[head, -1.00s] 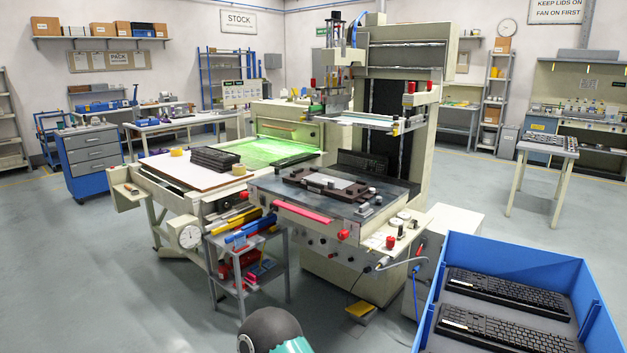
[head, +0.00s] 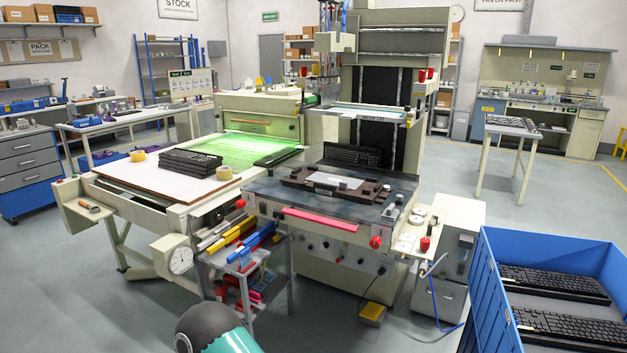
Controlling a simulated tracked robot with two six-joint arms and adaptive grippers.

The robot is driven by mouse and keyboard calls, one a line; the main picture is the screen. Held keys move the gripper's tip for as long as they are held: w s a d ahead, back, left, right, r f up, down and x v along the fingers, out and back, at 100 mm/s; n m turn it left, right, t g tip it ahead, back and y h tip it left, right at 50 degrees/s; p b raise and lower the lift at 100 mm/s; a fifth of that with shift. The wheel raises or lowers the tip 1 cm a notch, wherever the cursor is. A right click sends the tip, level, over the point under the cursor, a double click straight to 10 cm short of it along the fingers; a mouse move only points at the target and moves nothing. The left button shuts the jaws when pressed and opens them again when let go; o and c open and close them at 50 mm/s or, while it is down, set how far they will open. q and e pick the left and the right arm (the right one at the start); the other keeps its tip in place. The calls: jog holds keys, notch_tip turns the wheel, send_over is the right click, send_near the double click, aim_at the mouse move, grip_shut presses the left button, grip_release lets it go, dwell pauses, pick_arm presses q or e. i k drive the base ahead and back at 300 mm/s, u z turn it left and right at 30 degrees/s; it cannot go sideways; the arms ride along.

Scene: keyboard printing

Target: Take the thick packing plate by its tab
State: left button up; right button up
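I cannot pick out a thick packing plate or its tab for certain. The small grey cart (head: 243,275) below the press's front edge holds several coloured pieces: a yellow bar (head: 233,240), a blue bar (head: 253,242) and red and pink pieces (head: 258,287) lower down. They are too small to tell plates or tabs apart. A dark dome with a teal part (head: 228,342), part of my own arm, shows at the bottom edge. Neither of my grippers is in view.
The printing press (head: 335,215) stands ahead, with a dark fixture (head: 335,185) on its bed. A white side table (head: 150,178) holds stacked black keyboards (head: 190,162). A blue crate (head: 490,275) with keyboards is at right. Floor is clear at lower left.

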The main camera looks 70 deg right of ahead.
aim_at(344, 183)
jog(key=u, duration=0.15)
jog(key=i, duration=1)
jog(key=z, duration=1.2)
jog(key=i, duration=0.2)
jog(key=z, duration=2.6)
jog(key=i, duration=2.1)
jog(key=u, duration=1.4)
